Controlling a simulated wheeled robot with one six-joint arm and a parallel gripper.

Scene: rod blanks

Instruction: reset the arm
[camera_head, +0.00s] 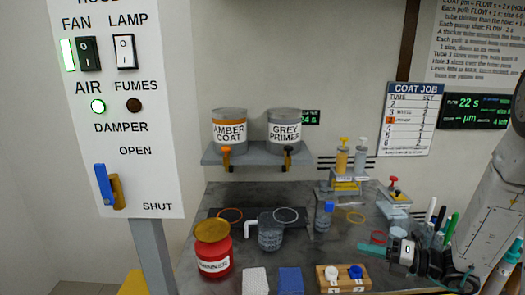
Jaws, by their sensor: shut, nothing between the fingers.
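My arm comes in from the right edge and bends down over the right side of the bench. My gripper (373,251) points left, low over the front right of the grey bench (330,246). Its teal fingertips are small in this view; they look shut, with nothing held. The arm's lower links are partly cut off by the right and bottom edges.
A red thinner can (214,262), a mesh cup (270,237) and a wooden block with white and blue knobs (343,280) stand left of my gripper. Pens (440,222) stand close beside the arm. Amber (229,132) and grey primer (284,132) tanks sit on a shelf.

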